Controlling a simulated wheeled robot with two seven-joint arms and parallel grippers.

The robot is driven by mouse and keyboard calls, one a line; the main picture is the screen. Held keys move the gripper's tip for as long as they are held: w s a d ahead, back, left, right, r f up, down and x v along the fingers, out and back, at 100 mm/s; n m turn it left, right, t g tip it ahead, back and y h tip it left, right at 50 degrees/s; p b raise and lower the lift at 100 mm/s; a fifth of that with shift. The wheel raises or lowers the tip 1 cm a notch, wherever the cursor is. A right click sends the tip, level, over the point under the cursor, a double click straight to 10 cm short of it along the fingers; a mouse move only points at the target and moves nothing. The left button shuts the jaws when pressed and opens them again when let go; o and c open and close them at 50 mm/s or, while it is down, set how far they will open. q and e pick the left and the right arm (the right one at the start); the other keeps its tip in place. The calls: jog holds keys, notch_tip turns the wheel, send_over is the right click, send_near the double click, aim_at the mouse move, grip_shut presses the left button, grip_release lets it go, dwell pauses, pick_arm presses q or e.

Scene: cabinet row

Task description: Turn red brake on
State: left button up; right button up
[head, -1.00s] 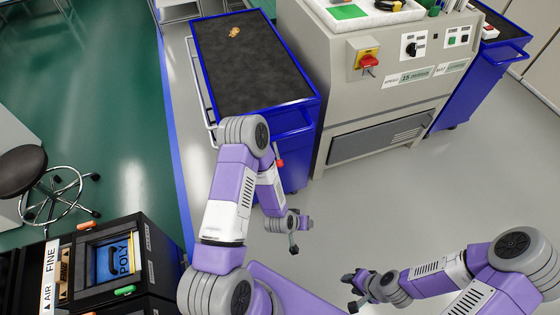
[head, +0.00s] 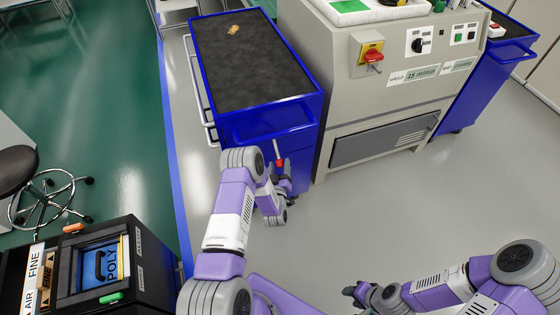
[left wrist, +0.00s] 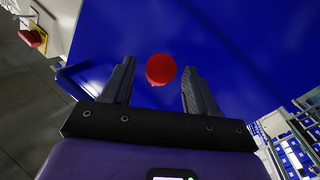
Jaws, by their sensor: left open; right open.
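A red knob (head: 280,163) sits on the end of a thin pale rod at the front of the blue cart (head: 258,126). In the left wrist view the round red knob (left wrist: 160,69) shows between the two dark fingertips, against the blue panel. My left gripper (head: 279,172) is open at the knob, with a finger on each side; I cannot tell whether either touches it. My right gripper (head: 353,293) is apart from the cart, low over the floor, and looks empty.
A grey machine (head: 345,110) with a red rotary switch on a yellow plate (head: 371,55) stands right of the cart. A black cabinet (head: 145,255) is at lower left, and a stool (head: 18,165) at far left. The floor between cart and right arm is clear.

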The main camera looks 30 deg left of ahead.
aim_at(280, 158)
pick_arm(q)
jog(key=b+x, duration=0.1)
jog(key=x, duration=0.3)
grip_shut()
dwell(0.4)
